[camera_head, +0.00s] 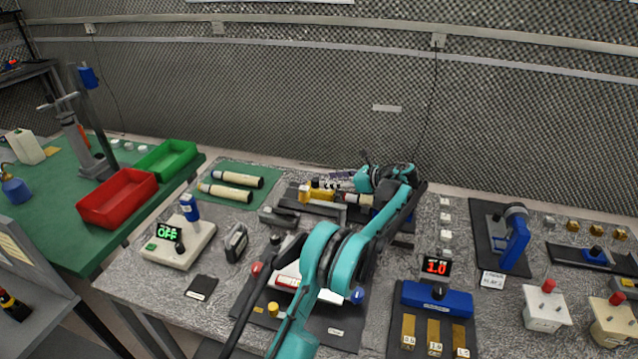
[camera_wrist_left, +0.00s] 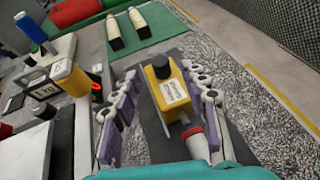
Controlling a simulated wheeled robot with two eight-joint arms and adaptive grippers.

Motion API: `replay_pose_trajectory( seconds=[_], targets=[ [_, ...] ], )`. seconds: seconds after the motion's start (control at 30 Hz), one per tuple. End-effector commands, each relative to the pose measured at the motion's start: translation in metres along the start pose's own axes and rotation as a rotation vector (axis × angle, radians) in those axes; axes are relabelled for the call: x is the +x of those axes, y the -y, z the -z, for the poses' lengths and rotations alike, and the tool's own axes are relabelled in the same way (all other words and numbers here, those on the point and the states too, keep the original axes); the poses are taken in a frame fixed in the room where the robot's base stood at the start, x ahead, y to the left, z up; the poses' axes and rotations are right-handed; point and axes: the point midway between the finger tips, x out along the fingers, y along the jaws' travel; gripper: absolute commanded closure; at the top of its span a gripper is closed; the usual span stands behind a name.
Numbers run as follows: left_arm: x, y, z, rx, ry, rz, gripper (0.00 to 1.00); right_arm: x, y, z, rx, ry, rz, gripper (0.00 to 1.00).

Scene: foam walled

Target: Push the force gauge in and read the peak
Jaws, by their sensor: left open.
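A yellow block with a black knob and a white label (camera_wrist_left: 168,92) lies on a dark board in the left wrist view; its print is too small to read, so I cannot tell if it is the force gauge. A red-and-white cylindrical part (camera_wrist_left: 194,138) sits at its near end. My left gripper (camera_wrist_left: 166,100) is open, its purple-padded fingers on either side of the block, with gaps visible. In the head view my left gripper (camera_head: 345,188) is at the dark board in the middle back, largely hidden by my teal arm. A yellow part (camera_head: 320,193) shows beside it. My right gripper is not in view.
A white device (camera_head: 178,242) reading OFF stands left. A blue stand (camera_head: 436,297) with a red 1.0 display stands right. Two cream-and-black cylinders (camera_head: 236,179) lie on a green mat. Red (camera_head: 118,198) and green (camera_head: 166,160) trays sit on the green table.

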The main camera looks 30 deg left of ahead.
Motion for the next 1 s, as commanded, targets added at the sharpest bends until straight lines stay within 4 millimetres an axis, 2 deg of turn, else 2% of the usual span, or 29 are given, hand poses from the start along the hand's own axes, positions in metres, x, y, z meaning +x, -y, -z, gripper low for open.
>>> replay_pose_trajectory(
  seconds=[0.2, 0.4, 0.77, 0.83, 0.93, 0.97, 1.0],
  targets=[
    [0.038, -0.001, 0.003, -0.004, -0.002, -0.002, 0.56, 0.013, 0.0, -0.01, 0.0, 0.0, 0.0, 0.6],
    [0.063, -0.001, 0.002, -0.003, -0.002, -0.001, 0.56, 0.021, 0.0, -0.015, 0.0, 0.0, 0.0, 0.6],
    [0.07, 0.0, 0.0, -0.003, -0.002, 0.002, 0.56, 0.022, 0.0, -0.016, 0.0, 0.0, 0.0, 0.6],
    [0.07, 0.0, 0.0, -0.003, -0.002, 0.001, 0.69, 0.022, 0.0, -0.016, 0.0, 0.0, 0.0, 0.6],
    [0.07, 0.0, 0.0, -0.003, -0.002, 0.001, 0.96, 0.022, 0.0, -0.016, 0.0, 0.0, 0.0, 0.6],
    [0.07, 0.0, 0.0, -0.004, -0.002, 0.001, 1.0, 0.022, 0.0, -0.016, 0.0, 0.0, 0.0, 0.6],
    [0.07, 0.0, 0.0, -0.004, -0.002, 0.001, 1.0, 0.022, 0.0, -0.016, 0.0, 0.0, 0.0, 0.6]
  ],
)
